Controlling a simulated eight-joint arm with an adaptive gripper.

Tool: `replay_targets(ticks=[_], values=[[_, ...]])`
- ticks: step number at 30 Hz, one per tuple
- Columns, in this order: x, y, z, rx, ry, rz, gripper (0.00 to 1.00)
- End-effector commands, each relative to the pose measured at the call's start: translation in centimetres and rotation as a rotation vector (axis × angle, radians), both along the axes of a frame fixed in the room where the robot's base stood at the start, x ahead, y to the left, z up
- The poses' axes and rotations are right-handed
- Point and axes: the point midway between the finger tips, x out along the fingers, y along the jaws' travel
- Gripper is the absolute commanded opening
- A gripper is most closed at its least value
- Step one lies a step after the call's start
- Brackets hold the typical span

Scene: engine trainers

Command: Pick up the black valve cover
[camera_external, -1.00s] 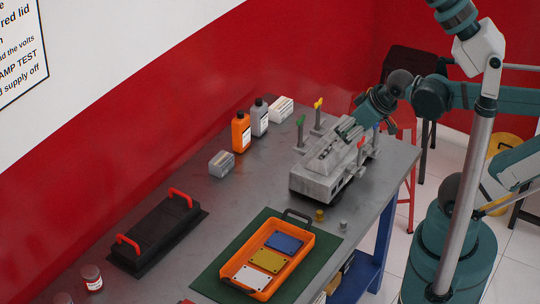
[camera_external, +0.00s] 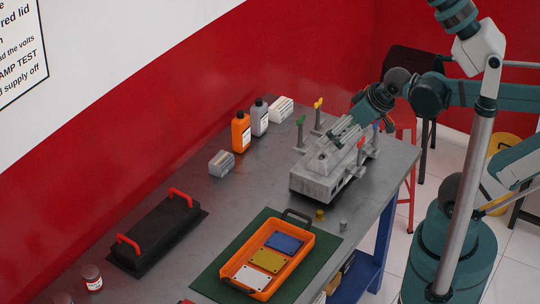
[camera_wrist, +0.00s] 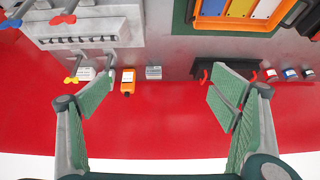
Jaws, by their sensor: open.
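The black valve cover (camera_external: 157,236) is a long dark block with two red handles, lying on a dark flat base at the left of the workbench. In the wrist view the black cover (camera_wrist: 207,73) shows at the upper right, partly hidden behind my right finger. My gripper (camera_external: 340,134) is above the grey engine block at the far right of the bench, well away from the cover. In the wrist view my gripper (camera_wrist: 160,92) has its fingers spread wide with nothing between them.
The grey engine block (camera_external: 318,182) with coloured-top posts stands below my gripper. An orange tray (camera_external: 301,262) with coloured plates sits on a green mat (camera_external: 213,281). Orange (camera_external: 241,133) and grey (camera_external: 260,119) bottles stand near the red wall. Bare bench lies between the cover and the engine.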

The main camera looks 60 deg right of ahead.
Motion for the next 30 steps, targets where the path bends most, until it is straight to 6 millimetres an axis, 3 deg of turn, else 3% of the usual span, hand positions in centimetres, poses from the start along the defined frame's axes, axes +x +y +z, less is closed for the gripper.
replay_targets(ticks=[15, 30], values=[[6.4, 2.5, 2.7, 0.132, 0.081, -0.157, 0.85], [14.0, 6.2, 3.7, 0.257, 0.176, -0.349, 0.85]])
